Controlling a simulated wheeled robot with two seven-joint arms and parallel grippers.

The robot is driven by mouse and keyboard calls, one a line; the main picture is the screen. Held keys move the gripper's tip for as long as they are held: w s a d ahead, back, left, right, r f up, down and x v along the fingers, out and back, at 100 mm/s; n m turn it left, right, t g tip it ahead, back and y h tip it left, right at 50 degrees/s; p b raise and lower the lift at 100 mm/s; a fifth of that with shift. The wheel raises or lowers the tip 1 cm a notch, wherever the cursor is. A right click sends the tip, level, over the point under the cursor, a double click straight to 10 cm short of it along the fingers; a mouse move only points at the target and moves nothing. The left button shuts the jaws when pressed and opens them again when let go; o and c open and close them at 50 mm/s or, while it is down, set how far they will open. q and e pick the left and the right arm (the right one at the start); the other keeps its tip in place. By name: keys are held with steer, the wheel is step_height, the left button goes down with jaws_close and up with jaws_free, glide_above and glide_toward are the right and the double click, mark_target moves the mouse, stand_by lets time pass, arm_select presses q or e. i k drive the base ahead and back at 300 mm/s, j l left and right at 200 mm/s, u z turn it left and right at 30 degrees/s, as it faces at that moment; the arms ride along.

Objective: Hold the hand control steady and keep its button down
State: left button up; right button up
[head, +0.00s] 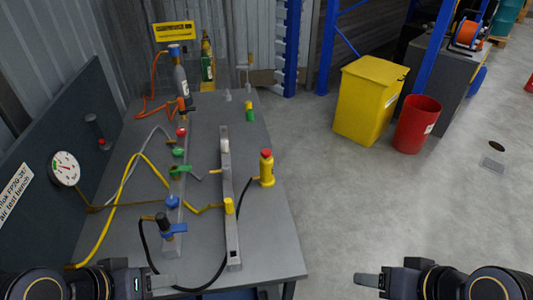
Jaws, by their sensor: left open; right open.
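The hand control (266,170) is a yellow upright body with a red button (266,153) on top. It stands near the right edge of the grey bench, with a black cable running from its lower side. Nothing touches it or presses its button. My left gripper (158,281) is open and empty at the bottom left, over the bench's near edge and apart from the control. My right gripper (368,280) is open and empty at the bottom, right of the bench over the floor. Both grippers are partly cut off or seen edge-on.
On the bench (285,250) stand a valve manifold (175,195) with coloured handles and a long grey rail (228,185). Yellow, orange and black hoses loop around them. A gauge (66,168) sits on the left panel. A yellow bin (369,100) and red bucket (416,123) stand beyond clear floor.

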mark_target(265, 152)
steer(key=l+u, duration=0.5)
steer(key=l, duration=0.45)
steer(key=i+l+u, duration=0.1)
steer(key=l+u, duration=0.15)
steer(key=l, duration=0.2)
steer(key=i+l+u, duration=0.1)
steer(key=l+u, duration=0.2)
steer(key=l, duration=0.1)
